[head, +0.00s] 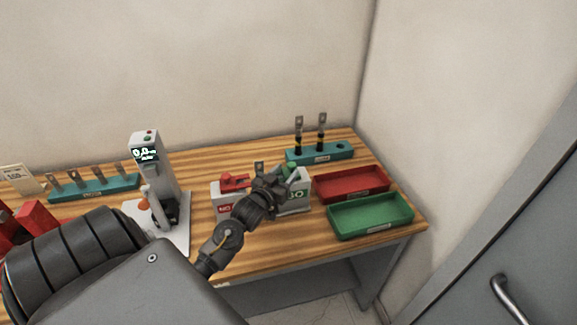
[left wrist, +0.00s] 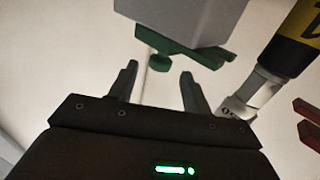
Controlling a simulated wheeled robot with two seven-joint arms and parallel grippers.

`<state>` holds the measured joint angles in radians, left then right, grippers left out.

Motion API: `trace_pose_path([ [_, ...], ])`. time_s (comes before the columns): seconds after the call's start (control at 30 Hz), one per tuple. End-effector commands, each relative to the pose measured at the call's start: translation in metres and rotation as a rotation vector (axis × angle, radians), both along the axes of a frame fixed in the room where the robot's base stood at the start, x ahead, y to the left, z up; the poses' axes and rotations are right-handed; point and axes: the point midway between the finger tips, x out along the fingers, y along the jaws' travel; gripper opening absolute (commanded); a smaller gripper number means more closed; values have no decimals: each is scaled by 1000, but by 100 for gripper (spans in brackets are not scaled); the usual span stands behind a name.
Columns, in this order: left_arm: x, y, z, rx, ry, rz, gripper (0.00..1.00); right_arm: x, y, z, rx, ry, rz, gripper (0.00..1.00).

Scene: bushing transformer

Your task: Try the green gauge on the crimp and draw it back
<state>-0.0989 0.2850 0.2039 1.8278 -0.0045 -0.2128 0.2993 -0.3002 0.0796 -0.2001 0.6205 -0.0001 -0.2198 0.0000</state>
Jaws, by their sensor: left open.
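The green gauge (head: 291,167) is at the right end of a pale block marked NO on red and GO on green (head: 302,194), partly hidden by my left gripper (head: 274,179). In the left wrist view, my left gripper (left wrist: 160,82) is open, with the green gauge (left wrist: 182,46) and its round knob (left wrist: 159,63) just beyond the fingertips, apart from them. A metal lug (left wrist: 240,106) on a yellow-and-black body (left wrist: 296,45) shows right of the fingers. I cannot tell whether this is the crimp. A metal tab (head: 259,167) stands behind the gripper. My right gripper is out of view.
A red gauge (head: 235,182) sits on the block's left end. A red tray (head: 352,196) and a green tray (head: 371,225) lie to the right, both empty. A teal rack (head: 330,155) with two upright lugs stands behind. A tester with a display (head: 152,160) stands left.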

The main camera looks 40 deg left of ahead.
Motion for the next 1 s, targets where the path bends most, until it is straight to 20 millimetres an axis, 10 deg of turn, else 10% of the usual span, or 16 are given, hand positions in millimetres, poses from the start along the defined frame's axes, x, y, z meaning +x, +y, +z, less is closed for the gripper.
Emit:
trace_pose_path([
  [0.53,21,4,-1,0,1,0,47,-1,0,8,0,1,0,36],
  [0.9,21,4,-1,0,1,0,0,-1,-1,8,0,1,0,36],
  [1.0,21,4,-1,0,1,0,0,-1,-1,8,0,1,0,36],
])
